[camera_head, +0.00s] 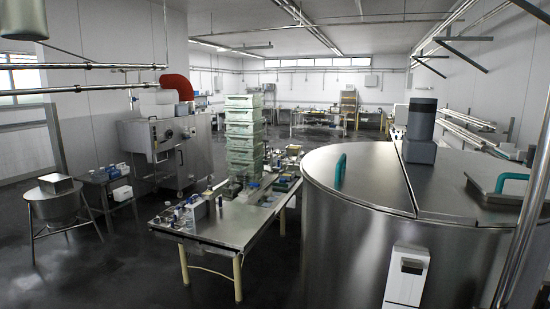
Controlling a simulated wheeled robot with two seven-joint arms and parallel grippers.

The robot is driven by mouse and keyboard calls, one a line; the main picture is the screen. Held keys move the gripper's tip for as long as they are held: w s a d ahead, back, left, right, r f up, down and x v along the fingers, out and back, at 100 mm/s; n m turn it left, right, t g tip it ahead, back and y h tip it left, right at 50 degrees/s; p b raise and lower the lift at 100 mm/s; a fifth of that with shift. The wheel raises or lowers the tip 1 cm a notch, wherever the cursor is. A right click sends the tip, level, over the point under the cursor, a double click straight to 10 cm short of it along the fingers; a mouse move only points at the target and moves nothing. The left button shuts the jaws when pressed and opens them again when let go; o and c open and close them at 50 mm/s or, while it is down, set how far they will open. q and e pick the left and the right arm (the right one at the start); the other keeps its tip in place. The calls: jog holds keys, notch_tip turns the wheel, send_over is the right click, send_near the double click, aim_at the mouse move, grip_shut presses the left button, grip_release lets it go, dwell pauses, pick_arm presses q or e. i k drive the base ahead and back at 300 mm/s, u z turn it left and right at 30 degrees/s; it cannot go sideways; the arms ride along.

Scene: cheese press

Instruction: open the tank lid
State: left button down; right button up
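A large round stainless steel tank (352,240) stands at the right front. Its lid (358,172) lies flat and closed on top, split by a seam. A teal handle (340,171) stands on the left part of the lid. A second teal handle (512,180) sits on a raised hatch (497,190) at the right. A dark grey motor housing (421,130) stands on the seam between them. Neither of my grippers shows in the head view.
A steel pipe (526,215) rises in front of the tank at the right. Dark floor (110,265) is clear at the left front.

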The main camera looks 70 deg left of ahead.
aim_at(370, 174)
jog(key=u, duration=2)
jog(key=k, duration=0.5)
jog(key=u, duration=1.85)
jog(key=i, duration=1)
jog(key=z, duration=1.6)
